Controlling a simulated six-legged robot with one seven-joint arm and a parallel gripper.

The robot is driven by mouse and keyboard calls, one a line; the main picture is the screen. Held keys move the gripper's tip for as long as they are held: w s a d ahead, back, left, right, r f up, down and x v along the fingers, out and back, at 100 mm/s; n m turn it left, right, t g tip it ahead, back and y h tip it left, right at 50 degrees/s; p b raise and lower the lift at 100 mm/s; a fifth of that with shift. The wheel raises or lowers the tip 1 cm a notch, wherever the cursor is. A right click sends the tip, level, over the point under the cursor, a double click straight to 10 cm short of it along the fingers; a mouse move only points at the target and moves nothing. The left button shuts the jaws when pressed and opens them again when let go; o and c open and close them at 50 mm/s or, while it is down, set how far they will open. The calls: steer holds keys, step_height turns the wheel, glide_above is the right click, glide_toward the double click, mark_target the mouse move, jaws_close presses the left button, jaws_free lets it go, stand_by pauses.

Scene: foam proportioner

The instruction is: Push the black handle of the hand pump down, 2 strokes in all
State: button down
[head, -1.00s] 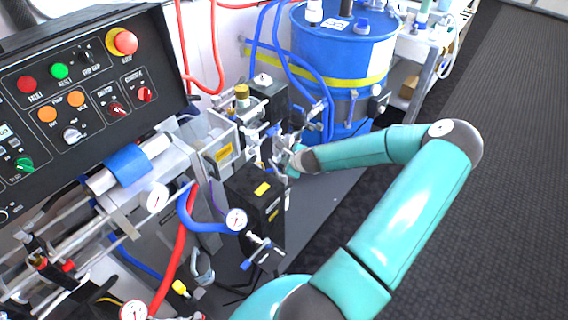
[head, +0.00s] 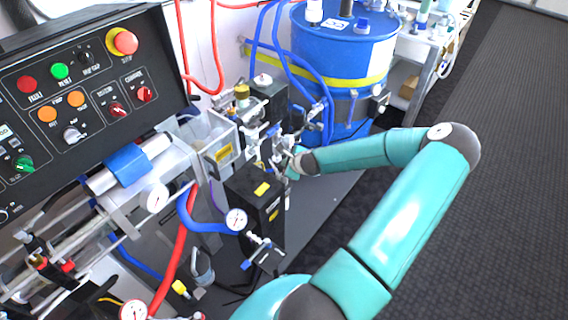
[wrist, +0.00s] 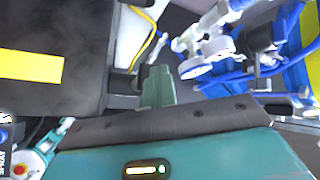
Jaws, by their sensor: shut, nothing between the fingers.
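My gripper (head: 290,162) reaches in from the right at the end of my teal arm, among the metal fittings behind the black box. In the wrist view its teal fingers (wrist: 158,88) are together, with nothing held. The hand pump's black handle cannot be told with certainty. A dark part (head: 294,122) stands among the fittings just above my gripper in the head view. In the wrist view a black rounded part (wrist: 258,40) is at the upper right, apart from the fingers. Contact at the fingertips cannot be made out.
A black box with yellow labels (head: 252,203) stands close left of my gripper and fills the wrist view's upper left (wrist: 50,45). A blue drum (head: 345,55) stands behind. Hoses and a control panel (head: 75,105) are at left. Dark floor (head: 500,200) is open at right.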

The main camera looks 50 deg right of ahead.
steer(key=shift+f, duration=0.5)
stand_by(0.4)
steer(key=shift+r, duration=2.1)
steer(key=shift+r, duration=0.1)
step_height(320, 180, up, 5)
steer(key=shift+f, duration=0.1)
stand_by(0.5)
